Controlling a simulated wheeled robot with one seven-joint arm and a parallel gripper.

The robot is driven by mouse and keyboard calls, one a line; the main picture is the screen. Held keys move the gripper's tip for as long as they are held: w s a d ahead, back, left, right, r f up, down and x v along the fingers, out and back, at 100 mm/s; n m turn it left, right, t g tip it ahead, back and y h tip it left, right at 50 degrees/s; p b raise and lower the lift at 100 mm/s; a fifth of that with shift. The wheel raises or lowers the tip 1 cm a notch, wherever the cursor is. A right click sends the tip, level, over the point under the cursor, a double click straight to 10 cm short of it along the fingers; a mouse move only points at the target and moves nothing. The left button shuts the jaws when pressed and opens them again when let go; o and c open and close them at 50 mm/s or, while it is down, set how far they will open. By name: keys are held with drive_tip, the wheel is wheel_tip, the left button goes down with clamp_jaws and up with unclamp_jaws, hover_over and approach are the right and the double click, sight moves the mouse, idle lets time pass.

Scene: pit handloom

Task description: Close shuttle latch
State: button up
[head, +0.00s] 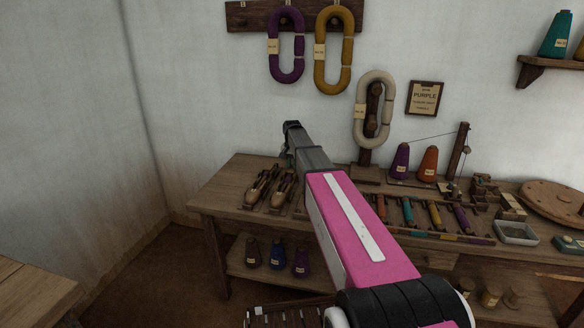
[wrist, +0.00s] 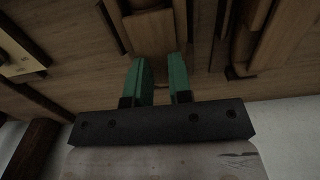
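Two wooden shuttles, the left one (head: 262,185) and the right one (head: 284,190), lie side by side at the left end of the wooden bench (head: 226,196) in the head view. No latch can be made out on either.
A row of coloured bobbins (head: 434,214) lies right of my arm. Purple (head: 400,161) and orange (head: 428,164) cones stand behind. A pale yarn hank (head: 387,100) hangs on a post. More wooden parts (wrist: 288,35) flank the fingers in the wrist view.

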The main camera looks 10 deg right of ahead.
wheel_tip(320, 180, up, 10)
idle(0.4)
drive_tip(key=shift+f, duration=0.1)
